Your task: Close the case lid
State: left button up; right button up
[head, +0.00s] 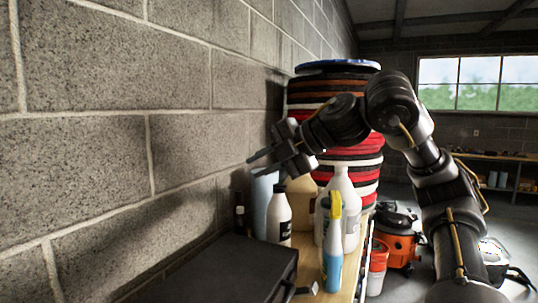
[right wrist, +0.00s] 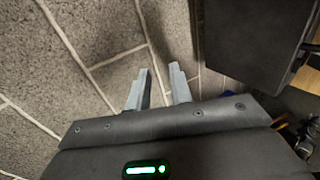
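A black case (head: 225,270) lies on the shelf at the bottom of the head view. Its top looks flat, so the lid appears to be down. A handle or latch shows at its right side. The bottom of the case is cut off. It also shows at the upper right of the right wrist view (right wrist: 250,40). My right gripper (head: 254,164) is open and empty, in the air near the block wall, above and beyond the case. In the right wrist view its two fingers (right wrist: 160,88) stand apart, with only wall between them. My left gripper is out of view.
A tall stack of round pads (head: 367,160) rises behind. An orange vacuum (head: 397,246) is on the floor.

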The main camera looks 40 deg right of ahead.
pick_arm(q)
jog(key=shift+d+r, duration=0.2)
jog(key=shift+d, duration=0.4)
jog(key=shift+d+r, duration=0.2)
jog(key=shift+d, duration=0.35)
pick_arm(e)
jog(key=shift+v, duration=1.05)
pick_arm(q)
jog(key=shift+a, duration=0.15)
